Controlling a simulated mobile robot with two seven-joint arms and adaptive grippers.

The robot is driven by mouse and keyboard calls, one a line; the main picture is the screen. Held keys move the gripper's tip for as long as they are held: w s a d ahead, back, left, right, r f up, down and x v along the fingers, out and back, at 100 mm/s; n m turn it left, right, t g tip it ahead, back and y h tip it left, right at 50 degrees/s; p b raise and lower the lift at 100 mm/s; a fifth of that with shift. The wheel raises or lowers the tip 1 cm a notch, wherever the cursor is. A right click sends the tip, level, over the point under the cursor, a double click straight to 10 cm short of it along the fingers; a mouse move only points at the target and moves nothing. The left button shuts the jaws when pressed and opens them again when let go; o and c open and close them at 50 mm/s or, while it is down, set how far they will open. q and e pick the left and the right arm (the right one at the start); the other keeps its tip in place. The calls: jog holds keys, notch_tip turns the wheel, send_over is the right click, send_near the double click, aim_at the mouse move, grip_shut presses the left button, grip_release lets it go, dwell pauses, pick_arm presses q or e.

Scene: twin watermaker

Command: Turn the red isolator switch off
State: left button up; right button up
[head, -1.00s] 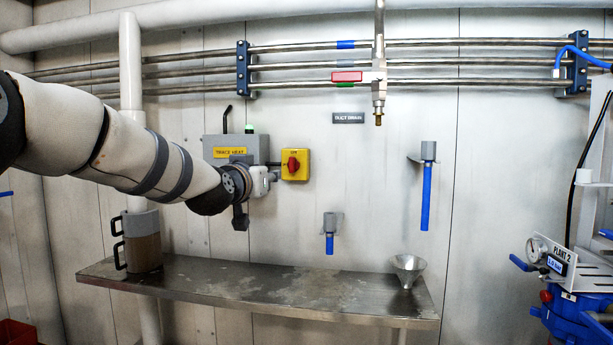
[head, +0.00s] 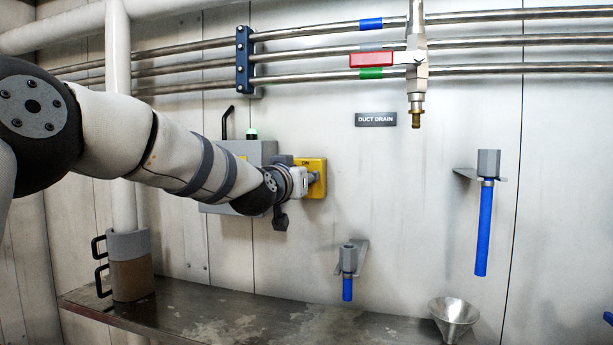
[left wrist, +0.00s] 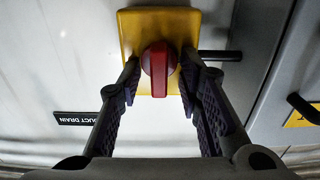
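The red isolator switch knob (left wrist: 159,66) sits on a yellow plate (left wrist: 128,20) in the left wrist view, its raised grip upright in the picture. My left gripper (left wrist: 160,76) has its two fingers on either side of the knob, with narrow gaps showing, so it looks open. In the head view the yellow plate (head: 316,166) shows "ON" at its top. There the red knob is hidden behind my left gripper (head: 312,178). My right gripper is in neither view.
A grey trace heat box (head: 240,152) with a green lamp stands left of the plate. Pipes (head: 330,49) with a red-handled valve (head: 372,59) run above.

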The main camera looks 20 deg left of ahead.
pick_arm(q)
jog(key=shift+s+r, duration=0.3)
jog(key=shift+s, duration=0.3)
jog(key=shift+c, duration=0.8)
jog(key=shift+f, duration=0.1)
grip_shut()
jog(key=shift+a+f+n, duration=0.2)
jog(key=shift+n, duration=2.75)
jog(key=shift+a+f+n, duration=0.2)
jog(key=shift+a+n, duration=0.05)
jog(key=shift+n, duration=2.75)
jog(key=shift+a+f+n, duration=0.2)
jog(key=shift+n, duration=2.75)
jog(key=shift+r, duration=0.1)
